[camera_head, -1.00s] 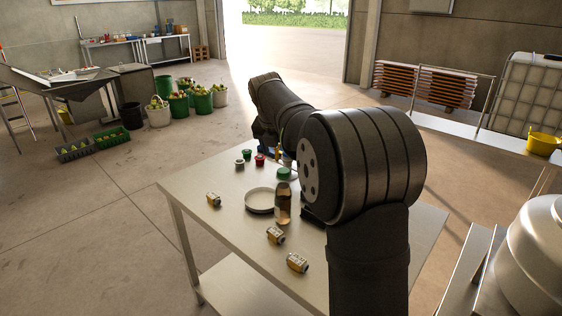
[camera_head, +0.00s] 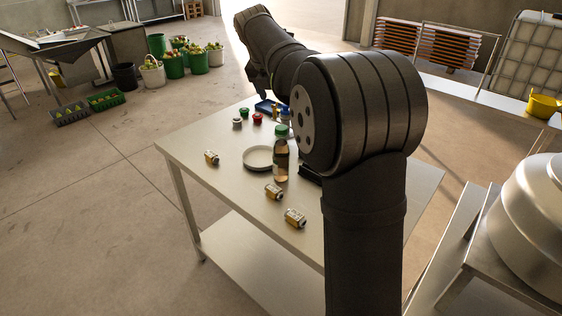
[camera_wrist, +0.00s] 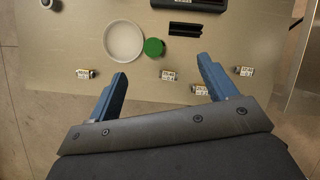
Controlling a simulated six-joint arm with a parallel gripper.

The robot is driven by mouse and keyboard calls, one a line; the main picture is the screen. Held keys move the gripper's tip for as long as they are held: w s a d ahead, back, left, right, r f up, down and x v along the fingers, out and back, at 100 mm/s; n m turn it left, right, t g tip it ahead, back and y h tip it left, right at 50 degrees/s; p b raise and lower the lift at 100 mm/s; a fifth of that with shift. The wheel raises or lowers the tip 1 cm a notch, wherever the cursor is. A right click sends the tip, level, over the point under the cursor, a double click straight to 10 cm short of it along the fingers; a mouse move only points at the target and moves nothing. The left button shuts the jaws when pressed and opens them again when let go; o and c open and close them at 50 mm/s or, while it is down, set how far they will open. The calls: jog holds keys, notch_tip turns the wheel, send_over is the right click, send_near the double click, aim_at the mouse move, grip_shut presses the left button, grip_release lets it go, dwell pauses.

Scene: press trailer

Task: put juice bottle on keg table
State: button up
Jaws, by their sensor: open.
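The juice bottle (camera_head: 281,163) is clear with amber contents and a green cap. It stands upright on the pale work table (camera_head: 228,200), just right of a round white dish (camera_head: 257,158). In the wrist view its green cap (camera_wrist: 154,47) shows from above, between the lines of my blue fingers but beyond their tips. My gripper (camera_wrist: 162,68) is open and empty. In the head view my arm mostly hides it. A silver keg (camera_head: 535,230) stands on a metal table (camera_head: 465,272) at the right edge, probably the keg table.
Several small labelled jars (camera_head: 274,191) lie around the bottle. A bench with a yellow bucket (camera_head: 543,107) is at right. My arm stands between the bottle and the keg.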

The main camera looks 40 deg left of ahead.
aim_at(276, 162)
jog(key=s+d+m+t+y, duration=0.1)
jog(key=s+t+y, duration=0.2)
jog(key=s+t, duration=0.85)
jog(key=shift+t, duration=0.45)
jog(key=f, duration=2.4)
jog(key=shift+w+a+f, duration=0.1)
jog(key=shift+w+f, duration=0.1)
jog(key=shift+f, duration=0.1)
jog(key=x, duration=1.1)
jog(key=shift+w+f, duration=0.1)
jog(key=shift+w, duration=0.15)
jog(key=shift+f+x, duration=0.15)
jog(key=shift+x, duration=1.3)
jog(key=shift+f+x, duration=0.15)
jog(key=shift+x, duration=1.3)
jog(key=shift+r, duration=0.1)
jog(key=c, duration=1.7)
